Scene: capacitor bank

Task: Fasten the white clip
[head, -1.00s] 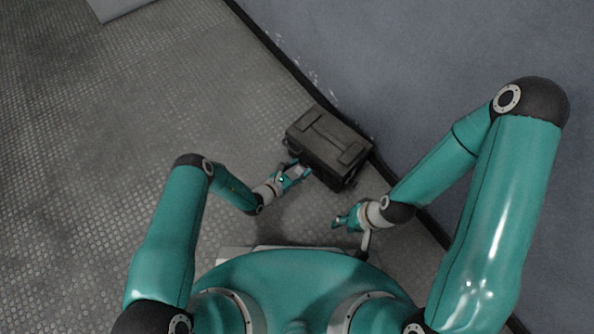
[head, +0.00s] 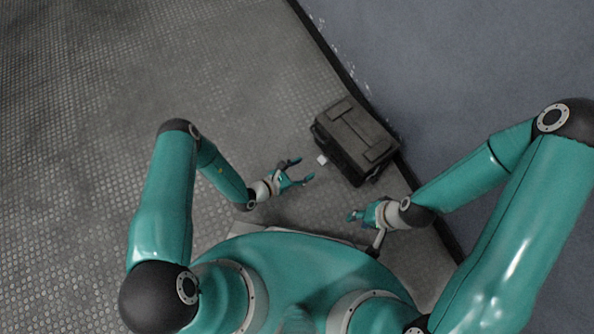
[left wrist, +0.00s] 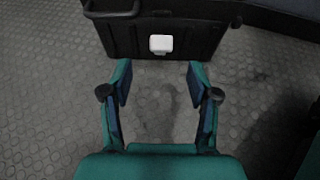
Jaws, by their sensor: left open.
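The white clip (head: 321,160) is a small white piece on the side of a black case (head: 345,126) that faces me. In the left wrist view the clip (left wrist: 160,44) shows as a white block near the lower edge of the case's dark face (left wrist: 190,38). I cannot tell whether it is fastened. My left gripper (head: 304,170) is open and empty, its fingers pointing at the clip with a gap between. In the left wrist view the clip is centred beyond the two fingertips (left wrist: 160,70). My right gripper (head: 352,216) is below the case, apart from it; its jaws are unclear.
The case stands on a grey textured floor (head: 110,90), close to a blue-grey wall (head: 460,60) with a dark strip (head: 322,45) along its foot. A dark handle (left wrist: 112,12) shows on the case's front. The floor left of the case is clear.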

